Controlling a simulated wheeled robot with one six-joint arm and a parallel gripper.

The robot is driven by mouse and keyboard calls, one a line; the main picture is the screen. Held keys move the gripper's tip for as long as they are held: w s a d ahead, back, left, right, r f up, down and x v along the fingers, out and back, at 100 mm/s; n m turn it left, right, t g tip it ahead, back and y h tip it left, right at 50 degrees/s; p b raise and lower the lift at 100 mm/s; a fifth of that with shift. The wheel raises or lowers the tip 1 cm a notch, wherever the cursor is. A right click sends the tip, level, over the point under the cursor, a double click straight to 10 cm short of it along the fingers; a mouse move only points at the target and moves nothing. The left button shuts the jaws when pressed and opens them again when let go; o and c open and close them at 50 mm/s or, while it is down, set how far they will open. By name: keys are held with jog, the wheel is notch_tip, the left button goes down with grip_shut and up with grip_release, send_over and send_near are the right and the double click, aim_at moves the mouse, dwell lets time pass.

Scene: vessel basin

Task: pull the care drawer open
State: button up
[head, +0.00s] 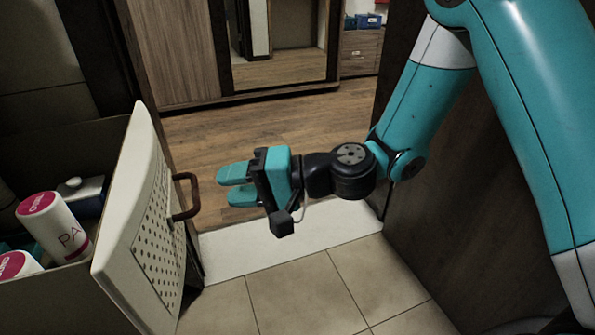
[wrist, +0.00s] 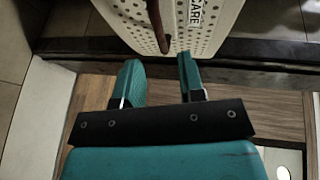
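The care drawer (head: 118,240) stands pulled out at the left of the head view, with bottles visible inside. Its white perforated front carries a brown bar handle (head: 186,196). In the wrist view the front (wrist: 215,22) shows the word CARE, and the handle (wrist: 158,28) stands out ahead of the fingers. My gripper (head: 225,184) is open and empty, to the right of the handle with a gap between them. In the wrist view my gripper (wrist: 157,72) has its two teal fingers spread, with the handle's end roughly between their lines but beyond the tips.
White bottles with pink caps (head: 55,222) and a dark blue item (head: 85,195) lie in the drawer. A dark wooden panel (head: 460,230) stands close on the right. Tiled floor (head: 300,295), a white threshold strip (head: 290,238) and wooden floor (head: 225,140) lie clear below and behind.

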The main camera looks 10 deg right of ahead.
jog(key=p+v, duration=0.1)
jog(key=v, duration=0.9)
jog(key=shift+s+d, duration=0.1)
jog(key=shift+d, duration=0.05)
jog(key=s+a+r+n+g+h+p, duration=0.1)
jog(key=s+r+n+g+h, duration=0.3)
jog(key=s+n, duration=0.4)
jog(key=s+d+r+n+h+p, duration=0.1)
jog(key=s+d+r+h, duration=0.2)
jog(key=s+d+h, duration=0.4)
notch_tip(320, 180, up, 38)
jog(key=p, duration=3.8)
jog(key=shift+a, duration=0.15)
jog(key=shift+w, duration=0.15)
jog(key=shift+f, duration=0.1)
